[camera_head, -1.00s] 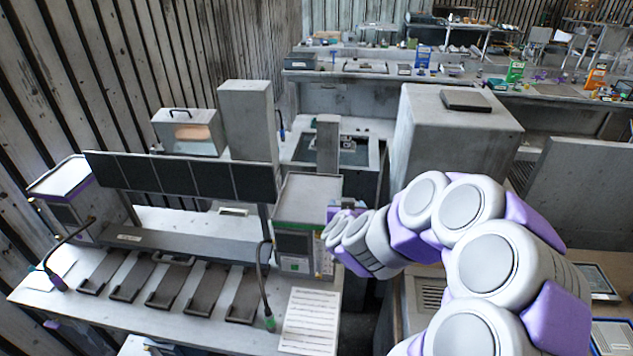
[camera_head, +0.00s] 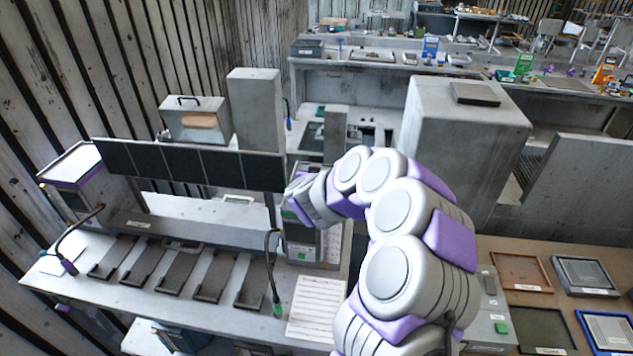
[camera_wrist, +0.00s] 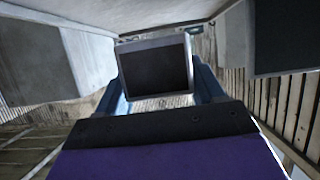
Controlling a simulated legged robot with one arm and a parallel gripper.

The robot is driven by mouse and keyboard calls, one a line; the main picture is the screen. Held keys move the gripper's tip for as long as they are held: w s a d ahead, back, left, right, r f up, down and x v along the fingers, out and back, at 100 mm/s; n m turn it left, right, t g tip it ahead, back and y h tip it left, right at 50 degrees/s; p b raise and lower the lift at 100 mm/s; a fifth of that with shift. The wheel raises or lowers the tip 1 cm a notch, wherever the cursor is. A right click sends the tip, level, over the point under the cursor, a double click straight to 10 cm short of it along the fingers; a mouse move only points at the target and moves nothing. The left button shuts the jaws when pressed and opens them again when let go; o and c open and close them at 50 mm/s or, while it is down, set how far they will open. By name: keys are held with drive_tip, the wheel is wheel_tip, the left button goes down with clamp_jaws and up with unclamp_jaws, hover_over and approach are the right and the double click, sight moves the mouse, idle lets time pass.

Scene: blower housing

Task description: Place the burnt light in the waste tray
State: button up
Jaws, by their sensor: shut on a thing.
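My gripper (camera_wrist: 152,95) has its two blue fingers on either side of a small square block with a dark face and a pale grey rim (camera_wrist: 155,65), and is shut on it. This block looks like the light. In the head view my arm reaches over the bench, and its wrist end (camera_head: 303,195) is in front of the grey box unit at the bench's right end. The fingers and block are not clear there. Several shallow trays lie on the brown table at the right, including a red-brown tray (camera_head: 548,284) and a blue-rimmed tray (camera_head: 583,335). Their labels are too small to read.
A row of dark panels (camera_head: 190,165) stands over the left bench (camera_head: 100,300), with several dark slots below it. A tall grey cabinet (camera_head: 460,140) stands behind my arm. A grey box with a green button (camera_head: 501,328) sits left of the trays.

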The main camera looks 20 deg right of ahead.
drive_tip(key=shift+w+a, duration=0.45)
drive_tip(key=shift+w, duration=0.1)
drive_tip(key=f, duration=0.1)
drive_tip(key=d+f, duration=0.1)
drive_tip(key=f, duration=0.1)
drive_tip(key=shift+f+b, duration=0.15)
drive_tip(key=shift+b, duration=0.15)
drive_tip(key=shift+d+f, duration=0.2)
drive_tip(key=shift+f, duration=0.1)
drive_tip(key=o, duration=0.7)
drive_tip(key=shift+a+r, duration=0.1)
drive_tip(key=shift+a, duration=0.1)
drive_tip(key=o, duration=0.4)
drive_tip(key=shift+a, duration=0.35)
drive_tip(key=shift+d, duration=0.1)
drive_tip(key=shift+d, duration=0.1)
drive_tip(key=shift+s+r, duration=0.35)
drive_tip(key=shift+s, duration=0.15)
drive_tip(key=v, duration=1.1)
drive_tip(key=shift+w+a+p, duration=0.2)
drive_tip(key=shift+a+p, duration=0.05)
drive_tip(key=shift+p, duration=0.1)
